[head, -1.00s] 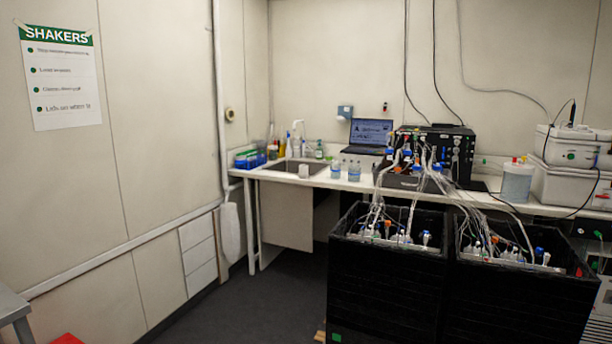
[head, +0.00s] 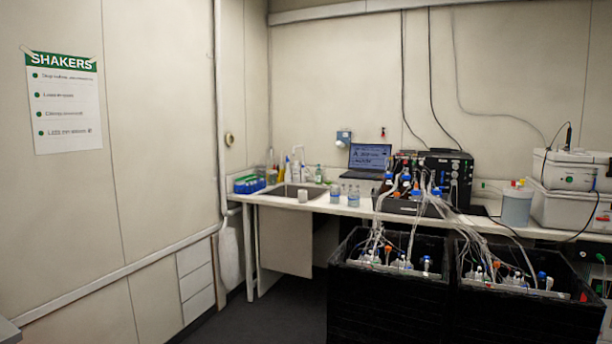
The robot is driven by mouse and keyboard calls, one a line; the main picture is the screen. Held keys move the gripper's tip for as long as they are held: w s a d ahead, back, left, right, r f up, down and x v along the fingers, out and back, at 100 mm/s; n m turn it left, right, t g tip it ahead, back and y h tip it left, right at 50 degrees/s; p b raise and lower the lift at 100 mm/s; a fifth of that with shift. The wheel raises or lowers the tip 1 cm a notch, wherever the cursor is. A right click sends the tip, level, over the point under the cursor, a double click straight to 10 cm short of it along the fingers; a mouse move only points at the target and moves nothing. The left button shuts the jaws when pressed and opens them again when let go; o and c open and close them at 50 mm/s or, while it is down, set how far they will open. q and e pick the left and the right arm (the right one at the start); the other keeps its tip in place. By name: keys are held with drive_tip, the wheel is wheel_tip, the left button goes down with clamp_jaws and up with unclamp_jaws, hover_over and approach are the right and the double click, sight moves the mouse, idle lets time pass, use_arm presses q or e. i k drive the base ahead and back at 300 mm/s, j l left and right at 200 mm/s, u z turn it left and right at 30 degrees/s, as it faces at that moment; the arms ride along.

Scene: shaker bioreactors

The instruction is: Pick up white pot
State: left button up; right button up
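A small white pot (head: 303,196) stands upright on the bench beside the front right of the sink (head: 287,189). A larger whitish tub (head: 516,208) with small coloured caps on top stands further right on the bench. I cannot tell from the picture which one is the white pot of the task. Neither of my grippers is in view.
Two black crates (head: 350,300) with tubed bottles stand on the floor before the bench (head: 400,213). Bottles (head: 353,196), a laptop (head: 369,158) and a black control unit (head: 445,172) are on the bench. Dark floor (head: 265,318) is clear before the sink.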

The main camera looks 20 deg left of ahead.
sight(302, 194)
drive_tip(key=i+j+u, duration=0.6)
drive_tip(key=i+j, duration=0.2)
drive_tip(key=i+j+u, duration=0.3)
drive_tip(key=i, duration=0.15)
drive_tip(key=i+j+u, duration=0.1)
drive_tip(key=i+u, duration=0.15)
drive_tip(key=i, duration=0.2)
drive_tip(key=i+u, duration=0.3)
drive_tip(key=i, duration=0.2)
drive_tip(key=i+z, duration=0.2)
drive_tip(key=i, duration=0.35)
drive_tip(key=i+j+z, duration=0.2)
drive_tip(key=i, duration=0.35)
drive_tip(key=i+z, duration=0.15)
drive_tip(key=i, duration=0.4)
drive_tip(key=i+j+z, duration=0.2)
drive_tip(key=i, duration=0.3)
drive_tip(key=j, duration=0.1)
